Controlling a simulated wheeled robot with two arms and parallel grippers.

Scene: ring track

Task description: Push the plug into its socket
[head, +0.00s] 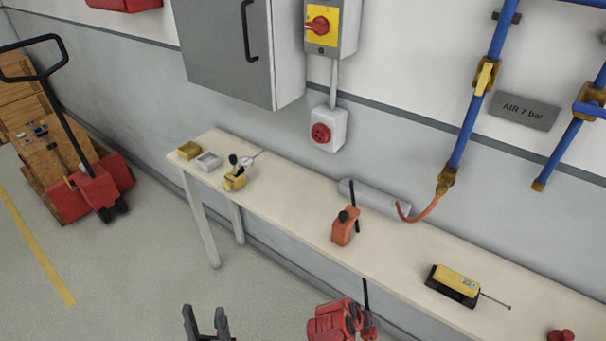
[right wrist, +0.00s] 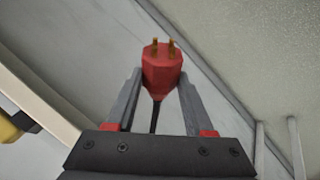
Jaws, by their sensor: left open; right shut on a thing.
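The socket (head: 321,132) is a round red face with dark holes on a pale box on the wall, below the yellow and red switch. The plug (right wrist: 161,72) is red, with brass pins pointing away from my right gripper (right wrist: 160,84). That gripper is shut on the plug's body, and a dark cable runs back between the fingers. No socket shows in the right wrist view. In the head view, a red shape (head: 335,321) at the bottom edge is too unclear to name. My left gripper (head: 207,322) is open and empty at the bottom, apart from the bench.
A long pale bench (head: 290,205) runs along the wall below the socket. It bears an orange device (head: 345,226), a yellow-black device (head: 455,284) and a yellow holder with tools (head: 235,181). A grey cabinet (head: 225,45) hangs left of the socket. Blue pipes (head: 480,95) stand at right.

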